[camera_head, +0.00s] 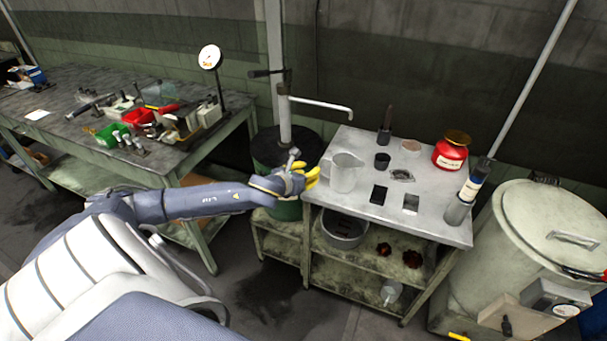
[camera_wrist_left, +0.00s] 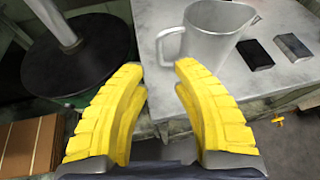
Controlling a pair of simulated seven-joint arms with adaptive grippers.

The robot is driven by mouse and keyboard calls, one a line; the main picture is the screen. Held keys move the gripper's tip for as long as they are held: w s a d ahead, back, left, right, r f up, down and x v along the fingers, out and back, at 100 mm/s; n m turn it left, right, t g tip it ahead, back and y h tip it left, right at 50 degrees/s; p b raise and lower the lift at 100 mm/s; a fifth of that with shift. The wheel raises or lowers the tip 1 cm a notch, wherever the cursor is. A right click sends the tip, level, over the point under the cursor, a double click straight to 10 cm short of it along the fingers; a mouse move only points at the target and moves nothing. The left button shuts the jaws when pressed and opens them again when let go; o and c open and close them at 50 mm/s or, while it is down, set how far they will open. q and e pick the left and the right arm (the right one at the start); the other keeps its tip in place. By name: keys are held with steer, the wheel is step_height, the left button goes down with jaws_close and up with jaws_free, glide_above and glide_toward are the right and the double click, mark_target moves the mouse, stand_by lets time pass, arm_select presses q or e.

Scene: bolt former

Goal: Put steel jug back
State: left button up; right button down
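The steel jug (camera_head: 345,172) stands upright on the left part of the grey metal bench top (camera_head: 432,228). It also shows in the left wrist view (camera_wrist_left: 211,40), with its handle towards the left. My left gripper (camera_head: 312,177) has yellow fingers and is at the bench's left edge, just left of the jug. In the left wrist view the fingers (camera_wrist_left: 160,85) are spread apart with nothing between them, and the jug is beyond them. My right gripper is not in view.
Small dark and metal blocks (camera_head: 378,194), a red tin (camera_head: 451,151) and a cylindrical bottle (camera_head: 464,200) are on the bench top. A round-lidded drum (camera_head: 285,148) with an upright pump is behind my left gripper. The lower shelf holds a grey pan (camera_head: 343,230).

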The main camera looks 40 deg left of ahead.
arm_select(q)
steer(key=s+d+f+n+h, duration=0.2)
steer(key=d+f+n, duration=0.4)
steer(key=f+n, duration=0.1)
steer(key=s+d+f+n+h, duration=0.1)
steer(key=s+d+f+n, duration=0.2)
steer(key=d+f+n, duration=0.35)
steer(key=s+a+f+n+g+y, duration=0.15)
steer(key=s+f+n, duration=0.35)
steer(key=f, duration=0.8)
steer(key=s+a+f+n+g, duration=0.1)
steer(key=s+f+n+g, duration=0.35)
steer(key=f, duration=0.85)
steer(key=s+d+f+n+g, duration=0.1)
steer(key=s+f+n+g, duration=0.15)
steer(key=s+f, duration=1.35)
steer(key=s+d+f+n+g, duration=0.1)
steer(key=s+d+f, duration=0.1)
steer(key=s, duration=0.6)
steer(key=s+d+f+n+g, duration=0.1)
steer(key=s+d+f+n, duration=0.1)
steer(key=s, duration=0.7)
steer(key=s+d+f+n+g, duration=0.1)
steer(key=s+d+f+n, duration=0.1)
steer(key=s, duration=0.6)
steer(key=shift+s+d+f, duration=0.15)
steer(key=shift+d+f, duration=0.3)
steer(key=shift+f, duration=0.2)
